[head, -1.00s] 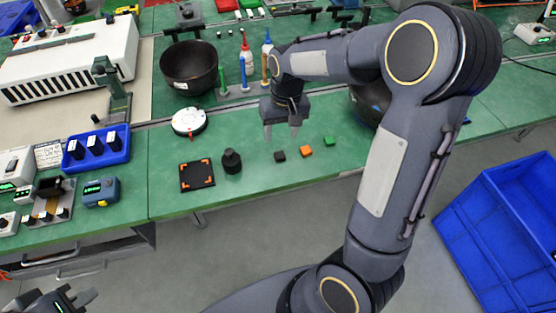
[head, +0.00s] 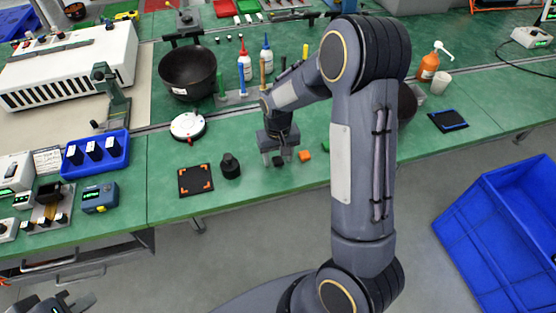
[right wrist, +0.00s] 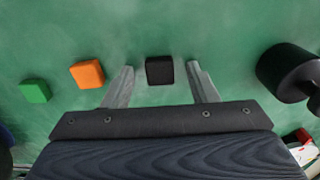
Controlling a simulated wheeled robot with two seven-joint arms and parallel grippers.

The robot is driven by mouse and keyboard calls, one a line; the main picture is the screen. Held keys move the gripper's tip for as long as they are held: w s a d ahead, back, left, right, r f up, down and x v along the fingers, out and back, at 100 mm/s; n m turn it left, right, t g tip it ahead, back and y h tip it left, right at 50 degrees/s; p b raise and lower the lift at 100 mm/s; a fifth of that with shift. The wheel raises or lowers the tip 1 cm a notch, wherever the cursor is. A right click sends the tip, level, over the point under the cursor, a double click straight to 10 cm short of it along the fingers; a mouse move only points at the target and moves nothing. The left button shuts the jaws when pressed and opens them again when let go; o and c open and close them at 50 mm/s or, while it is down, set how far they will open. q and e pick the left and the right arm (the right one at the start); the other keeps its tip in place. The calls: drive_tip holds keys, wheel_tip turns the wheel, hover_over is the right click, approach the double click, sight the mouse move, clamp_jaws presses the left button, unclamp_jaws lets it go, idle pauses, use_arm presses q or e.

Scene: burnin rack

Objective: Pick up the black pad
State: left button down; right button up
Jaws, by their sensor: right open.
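The black pad (right wrist: 159,70) is a small dark block lying flat on the green bench. In the right wrist view it lies between the spread fingertips of my right gripper (right wrist: 162,84), with a gap on each side. My right gripper (head: 280,156) is open and points down over the pad in the head view, where the pad (head: 278,160) is partly hidden by the fingers. My left gripper (head: 70,302) is at the bottom left corner, partly cut off, its fingers apart and empty, away from the bench.
An orange block (head: 305,155) and a green block (right wrist: 35,91) lie beside the pad. A black knobbed weight (head: 230,166) and a dark mat with orange corners (head: 196,180) are on the other side. A blue crate (head: 500,220) stands at the right.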

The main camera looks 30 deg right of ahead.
drive_tip(key=shift+c, duration=0.4)
drive_tip(key=c, duration=1)
drive_tip(key=shift+o, duration=0.2)
drive_tip(key=shift+r, duration=0.1)
